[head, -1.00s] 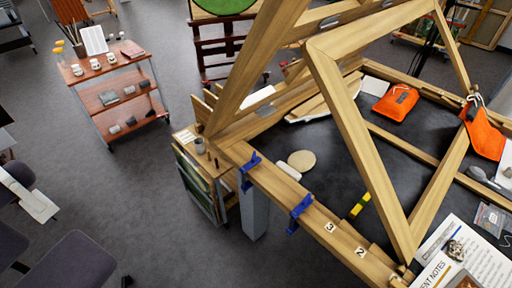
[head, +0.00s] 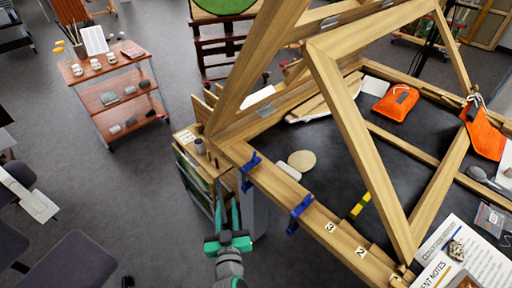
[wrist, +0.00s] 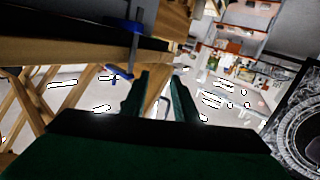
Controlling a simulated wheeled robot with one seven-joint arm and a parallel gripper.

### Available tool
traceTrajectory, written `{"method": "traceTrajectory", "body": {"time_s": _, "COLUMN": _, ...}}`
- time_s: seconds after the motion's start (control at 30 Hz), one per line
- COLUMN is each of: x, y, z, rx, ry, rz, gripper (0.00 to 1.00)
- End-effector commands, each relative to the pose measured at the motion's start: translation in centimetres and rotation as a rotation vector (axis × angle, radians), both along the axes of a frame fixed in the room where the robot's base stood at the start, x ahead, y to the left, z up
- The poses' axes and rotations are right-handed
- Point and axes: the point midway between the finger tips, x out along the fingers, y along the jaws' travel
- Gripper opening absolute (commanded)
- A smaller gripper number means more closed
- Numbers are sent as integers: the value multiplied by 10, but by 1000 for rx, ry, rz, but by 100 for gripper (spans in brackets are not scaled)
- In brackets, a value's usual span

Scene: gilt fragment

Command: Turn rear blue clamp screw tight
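Two blue clamps sit on the near wooden beam (head: 275,187) in the head view. The rear blue clamp (head: 250,162) is farther up the beam; the front blue clamp (head: 300,210) is nearer. My gripper (head: 228,207), with green fingers, shows below and slightly left of the rear clamp, apart from it. In the wrist view my gripper (wrist: 161,85) has its two fingers spread with nothing between them. A blue clamp (wrist: 136,35) hangs at the beam edge there, with its blue lower part (wrist: 119,72) left of the fingertips. I cannot tell from the wrist view alone which clamp it is.
A cabinet with panels (head: 195,165) stands beside the beam's far end, close to my gripper. A slanted wooden frame (head: 360,150) rises over the dark tabletop. A wooden trolley (head: 112,75) stands at far left.

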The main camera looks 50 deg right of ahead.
Motion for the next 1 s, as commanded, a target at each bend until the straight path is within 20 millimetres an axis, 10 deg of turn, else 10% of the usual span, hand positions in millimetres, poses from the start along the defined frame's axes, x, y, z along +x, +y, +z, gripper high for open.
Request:
{"method": "traceTrajectory", "body": {"time_s": 0.3, "x": 13, "y": -99, "z": 66, "rx": -4, "ry": -115, "rz": -266, "gripper": 27}}
{"method": "traceTrajectory", "body": {"time_s": 1.0, "x": 44, "y": -188, "z": 75, "rx": 6, "ry": -135, "rz": -330, "gripper": 27}}
